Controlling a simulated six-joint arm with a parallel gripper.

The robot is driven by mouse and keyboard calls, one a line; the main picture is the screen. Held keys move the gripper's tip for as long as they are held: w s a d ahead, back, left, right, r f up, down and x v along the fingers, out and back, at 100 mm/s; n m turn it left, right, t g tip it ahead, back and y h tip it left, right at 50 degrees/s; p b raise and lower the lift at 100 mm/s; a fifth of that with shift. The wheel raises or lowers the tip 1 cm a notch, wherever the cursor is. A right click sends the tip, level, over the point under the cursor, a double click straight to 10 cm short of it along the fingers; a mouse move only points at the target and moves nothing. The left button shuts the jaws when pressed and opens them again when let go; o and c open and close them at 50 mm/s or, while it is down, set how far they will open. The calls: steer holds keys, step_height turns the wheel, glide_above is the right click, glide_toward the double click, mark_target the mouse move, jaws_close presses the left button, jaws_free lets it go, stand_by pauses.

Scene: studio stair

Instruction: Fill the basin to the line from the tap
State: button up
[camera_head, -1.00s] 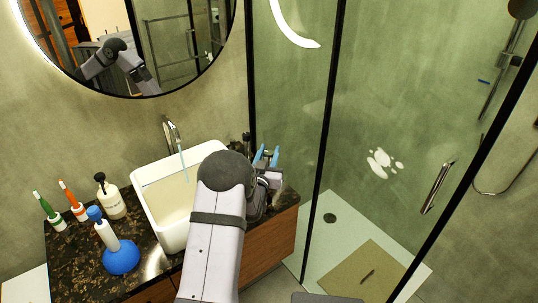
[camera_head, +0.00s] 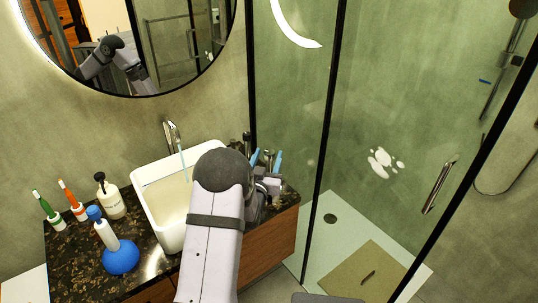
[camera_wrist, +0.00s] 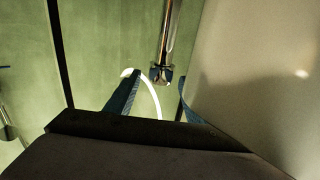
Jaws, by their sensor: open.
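The white basin (camera_head: 152,207) stands on the dark counter, with a thin blue line across its inner back wall. The chrome tap (camera_head: 171,136) rises behind it, and a pale blue stream of water (camera_head: 183,164) falls from its spout. My arm hides the basin's right part, and I cannot tell the water level. My gripper (camera_head: 267,159) is open to the right of the basin, blue fingers apart. In the wrist view my gripper (camera_wrist: 155,97) has a chrome fitting (camera_wrist: 163,65) ahead between its fingers, apart from them; I cannot tell if it is the tap's handle.
A blue-bulbed bottle (camera_head: 119,257), a soap dispenser (camera_head: 111,201) and two toothbrushes in holders (camera_head: 56,218) stand left of the basin. A dark-topped object (camera_head: 247,142) stands at the counter's back right. The shower glass (camera_head: 290,120) rises close to the right of my gripper.

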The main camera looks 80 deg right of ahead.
mark_target(268, 155)
steer(key=shift+w+a+b, duration=0.15)
steer(key=shift+a+b, duration=0.25)
steer(key=shift+a, duration=1.95)
